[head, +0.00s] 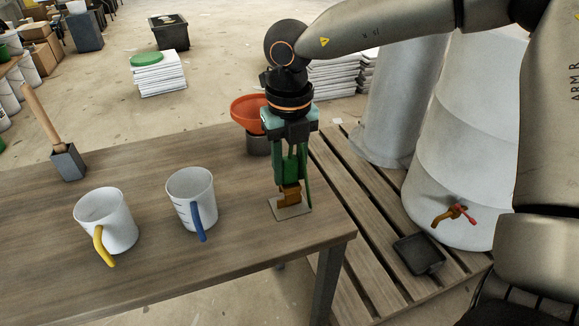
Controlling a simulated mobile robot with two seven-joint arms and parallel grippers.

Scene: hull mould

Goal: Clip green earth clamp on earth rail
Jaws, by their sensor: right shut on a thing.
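My right gripper (292,160) points straight down over the right end of the table. It is shut on the green earth clamp (291,170), which hangs upright between the fingers. Directly below is a copper-coloured piece (289,194), which I take for the earth rail, on a small pale plate (297,212) near the table's right edge. The clamp's lower end meets or overlaps this piece in the picture. I cannot tell whether the clamp is around it or only above it. My left gripper is out of view.
Two white jugs, one with a yellow handle (100,243) and one with a blue handle (198,221), stand left on the table (150,270). A mallet (66,160) stands behind them. An orange funnel (247,112) is behind the gripper. A drum (455,150) stands on the slatted pallet (365,240).

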